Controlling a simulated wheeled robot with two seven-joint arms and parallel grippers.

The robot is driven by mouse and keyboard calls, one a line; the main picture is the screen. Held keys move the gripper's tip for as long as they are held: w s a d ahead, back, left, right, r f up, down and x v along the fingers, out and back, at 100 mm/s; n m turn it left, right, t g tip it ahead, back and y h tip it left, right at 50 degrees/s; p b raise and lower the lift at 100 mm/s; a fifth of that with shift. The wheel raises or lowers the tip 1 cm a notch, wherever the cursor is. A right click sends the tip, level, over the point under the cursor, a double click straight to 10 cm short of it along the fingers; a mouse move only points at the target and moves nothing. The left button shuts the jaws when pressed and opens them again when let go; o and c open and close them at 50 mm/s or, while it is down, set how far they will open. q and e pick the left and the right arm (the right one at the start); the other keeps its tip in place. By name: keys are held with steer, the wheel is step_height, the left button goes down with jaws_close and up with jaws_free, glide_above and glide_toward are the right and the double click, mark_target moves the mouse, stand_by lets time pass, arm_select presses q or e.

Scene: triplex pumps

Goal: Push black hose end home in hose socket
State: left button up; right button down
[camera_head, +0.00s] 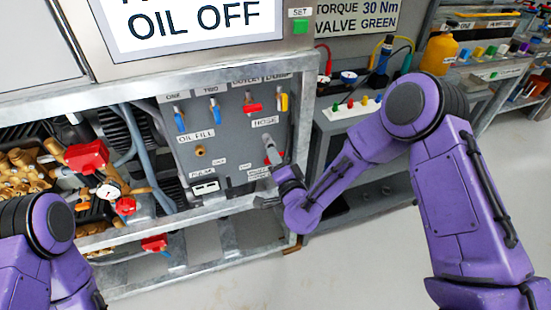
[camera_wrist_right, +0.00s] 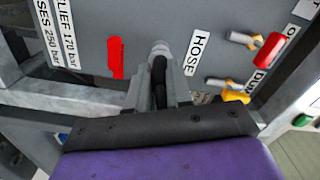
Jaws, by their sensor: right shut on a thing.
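My right gripper (camera_head: 272,160) is at the grey panel, below the HOSE label (camera_head: 265,122). In the right wrist view its two grey fingers (camera_wrist_right: 159,88) are shut around the black hose end (camera_wrist_right: 158,76). The hose end points at the panel. A grey round fitting (camera_wrist_right: 160,49), apparently the hose socket, is directly ahead of it beside the HOSE label (camera_wrist_right: 197,53). The two look lined up and very close or touching; how deep the hose end sits cannot be told. My left gripper is out of view; only its arm shows at lower left.
Red (camera_head: 253,107) and yellow (camera_head: 283,102) valve handles sit above the socket, with blue ones (camera_head: 181,122) to the left. A metal frame post (camera_head: 303,140) stands close on the right. Brass fittings and a gauge (camera_head: 109,190) are at left. The floor in front is clear.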

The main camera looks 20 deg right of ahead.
steer(key=shift+w, duration=1.15)
stand_by(0.4)
steer(key=c, duration=0.9)
jaws_free()
steer(key=shift+c, duration=0.2)
steer(key=s+b, duration=0.1)
steer(key=s, duration=0.9)
steer(key=shift+s+d+b, duration=0.2)
steer(key=shift+s+b, duration=0.1)
steer(key=shift+b, duration=0.1)
